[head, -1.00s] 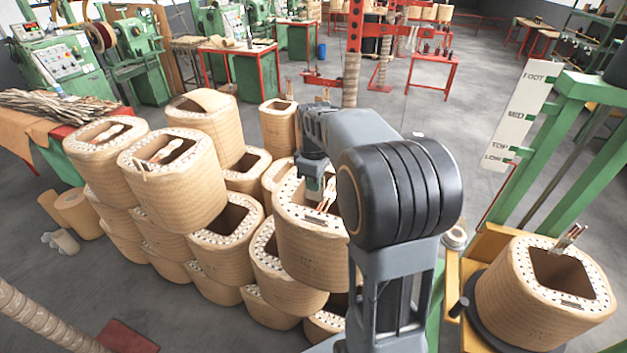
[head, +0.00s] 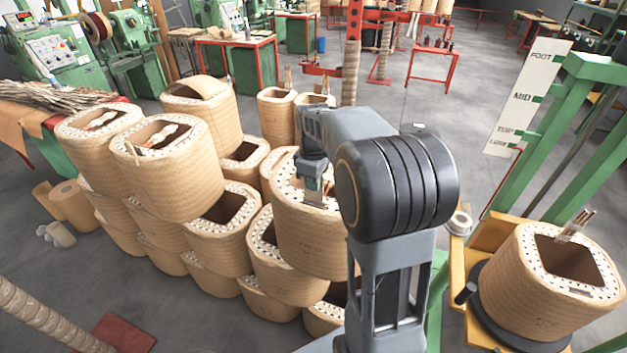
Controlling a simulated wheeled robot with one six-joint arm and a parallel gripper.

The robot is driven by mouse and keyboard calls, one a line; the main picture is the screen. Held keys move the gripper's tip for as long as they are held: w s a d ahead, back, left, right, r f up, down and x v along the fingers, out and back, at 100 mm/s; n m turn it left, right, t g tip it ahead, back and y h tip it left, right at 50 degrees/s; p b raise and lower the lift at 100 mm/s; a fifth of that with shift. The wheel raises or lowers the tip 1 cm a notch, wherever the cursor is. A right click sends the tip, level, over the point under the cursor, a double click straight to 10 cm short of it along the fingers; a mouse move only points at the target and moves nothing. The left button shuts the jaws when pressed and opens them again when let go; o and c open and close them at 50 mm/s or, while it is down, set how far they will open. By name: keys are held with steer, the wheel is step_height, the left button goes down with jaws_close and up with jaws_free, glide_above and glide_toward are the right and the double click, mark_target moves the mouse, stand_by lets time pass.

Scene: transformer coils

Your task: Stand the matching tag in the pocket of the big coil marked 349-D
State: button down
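A big tan coil (head: 308,236) stands among the stacked coils in the middle, with a faint dark marking on its front that is too small to read surely. My gripper (head: 314,194) points down over this coil's top rim. Its fingers are small and partly merge with the coil top, so I cannot tell whether they are open or hold anything. Copper-coloured strips show just right of the fingers. Another big coil (head: 535,305) sits on the stand at the right, with upright strips at its back rim. I cannot make out a tag or pocket for certain.
More coils (head: 165,175) are stacked closely on the left. A green frame (head: 560,125) carries a white board (head: 528,97) with level words, above a yellow stand (head: 490,240). My arm hides the floor behind it. Grey floor is open between the arm and the frame.

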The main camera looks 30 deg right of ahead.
mark_target(313, 199)
steer(key=shift+f+b, duration=1.4)
steer(key=shift+f, duration=0.9)
steer(key=c, duration=1.3)
jaws_free()
steer(key=shift+o, duration=0.2)
step_height(313, 199, up, 14)
steer(key=shift+f, duration=0.1)
